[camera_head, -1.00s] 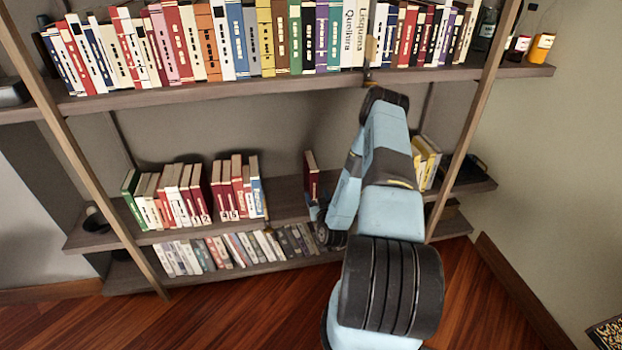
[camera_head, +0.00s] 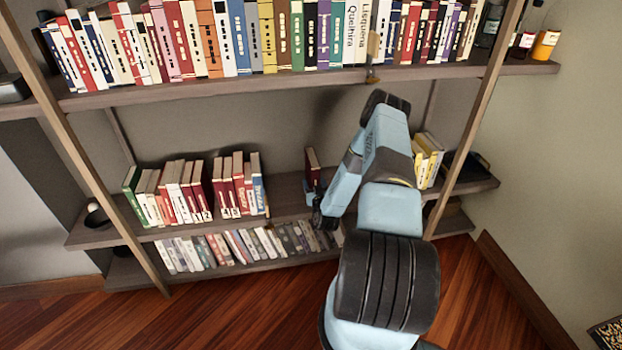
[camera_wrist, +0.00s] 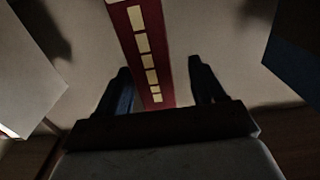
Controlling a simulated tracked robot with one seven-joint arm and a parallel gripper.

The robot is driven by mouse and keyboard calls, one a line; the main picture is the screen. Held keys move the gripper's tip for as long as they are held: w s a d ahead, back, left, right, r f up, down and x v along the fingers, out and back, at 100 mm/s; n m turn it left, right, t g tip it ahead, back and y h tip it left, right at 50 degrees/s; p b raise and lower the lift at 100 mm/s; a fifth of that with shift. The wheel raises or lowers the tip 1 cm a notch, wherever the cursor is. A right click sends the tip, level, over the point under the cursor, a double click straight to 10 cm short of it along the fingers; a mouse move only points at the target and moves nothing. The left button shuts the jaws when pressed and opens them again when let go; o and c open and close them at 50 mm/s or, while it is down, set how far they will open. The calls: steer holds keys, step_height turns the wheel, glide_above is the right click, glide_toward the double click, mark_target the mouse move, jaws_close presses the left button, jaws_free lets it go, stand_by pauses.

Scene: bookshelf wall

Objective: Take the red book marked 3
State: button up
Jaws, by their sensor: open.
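A red book (camera_head: 312,162) stands upright and alone on the middle shelf in the head view, right of a row of books. My gripper (camera_head: 316,190) is at its lower front, and my arm hides part of it. In the wrist view, a red spine (camera_wrist: 147,50) with cream squares runs down between the two fingers of my gripper (camera_wrist: 160,78). The fingers are apart, one on each side of the spine, with a visible gap on the right. I cannot read a 3 on this book.
Red and cream books (camera_head: 232,190) stand left on the same shelf (camera_head: 288,205); yellow books (camera_head: 428,160) stand right. A full row of books (camera_head: 270,38) fills the upper shelf, and more books (camera_head: 250,243) stand below. Pale and dark shapes flank the fingers in the wrist view.

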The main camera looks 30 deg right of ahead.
steer(key=x, duration=0.4)
steer(key=shift+w+d+f, duration=0.1)
steer(key=shift+w+d, duration=0.25)
jaws_close()
stand_by(0.4)
